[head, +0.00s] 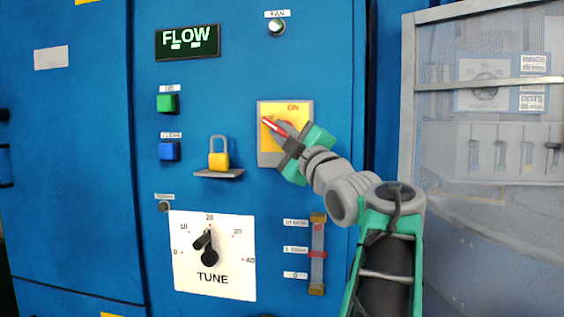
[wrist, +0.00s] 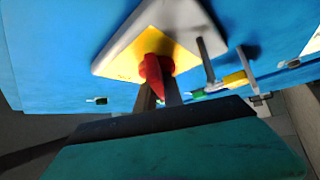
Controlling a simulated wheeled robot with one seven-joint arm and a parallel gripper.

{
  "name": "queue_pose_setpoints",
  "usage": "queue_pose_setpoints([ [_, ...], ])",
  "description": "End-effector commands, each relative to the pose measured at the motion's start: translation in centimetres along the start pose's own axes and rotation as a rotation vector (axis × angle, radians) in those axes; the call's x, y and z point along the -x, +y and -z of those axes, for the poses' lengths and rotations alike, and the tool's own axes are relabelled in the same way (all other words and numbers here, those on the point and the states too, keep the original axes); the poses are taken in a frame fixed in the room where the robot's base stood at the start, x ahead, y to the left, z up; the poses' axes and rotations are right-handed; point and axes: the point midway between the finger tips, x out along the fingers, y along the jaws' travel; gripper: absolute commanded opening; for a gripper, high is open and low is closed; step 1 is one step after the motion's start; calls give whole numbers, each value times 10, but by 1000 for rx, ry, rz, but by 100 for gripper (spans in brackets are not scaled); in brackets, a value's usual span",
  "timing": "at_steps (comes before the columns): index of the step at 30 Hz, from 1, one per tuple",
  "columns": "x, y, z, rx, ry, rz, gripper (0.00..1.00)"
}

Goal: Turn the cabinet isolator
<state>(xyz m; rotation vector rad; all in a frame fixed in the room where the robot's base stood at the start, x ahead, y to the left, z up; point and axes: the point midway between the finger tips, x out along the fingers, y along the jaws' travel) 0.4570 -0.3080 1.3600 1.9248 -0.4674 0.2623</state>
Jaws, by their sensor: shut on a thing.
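The cabinet isolator is a yellow plate (head: 302,111) on a grey backing, marked ON at its top, on the blue cabinet front. Its red handle (head: 272,126) shows at the plate's left part, slanting from upper left to lower right. My gripper (head: 282,137) reaches in from the right and is shut on the red handle. In the wrist view the red handle (wrist: 153,75) sits between my two fingers, in front of the yellow plate (wrist: 128,63). My gripper hides the plate's lower right part in the head view.
A yellow padlock (head: 218,160) stands on a small grey shelf (head: 222,174) left of the isolator. Below are the TUNE dial (head: 209,250) and a slider (head: 317,254). Green (head: 167,103) and blue (head: 169,151) buttons sit at left. A grey-framed clear panel (head: 480,215) stands at right.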

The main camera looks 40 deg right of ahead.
Motion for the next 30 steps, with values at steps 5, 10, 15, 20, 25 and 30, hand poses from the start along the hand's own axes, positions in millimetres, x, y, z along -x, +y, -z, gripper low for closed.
queue_pose_setpoints([
  [5, 4, -11, -2, -117, 4, -115, 0],
  [10, 3, -10, -2, -233, 4, -228, 0],
  [15, 1, -9, 0, -349, 5, -340, 0],
  [20, 0, -8, 0, -455, 4, -443, 0],
  [25, 0, -6, 1, -553, 3, -542, 0],
  [30, -1, -4, 0, -628, 1, -620, 0],
])
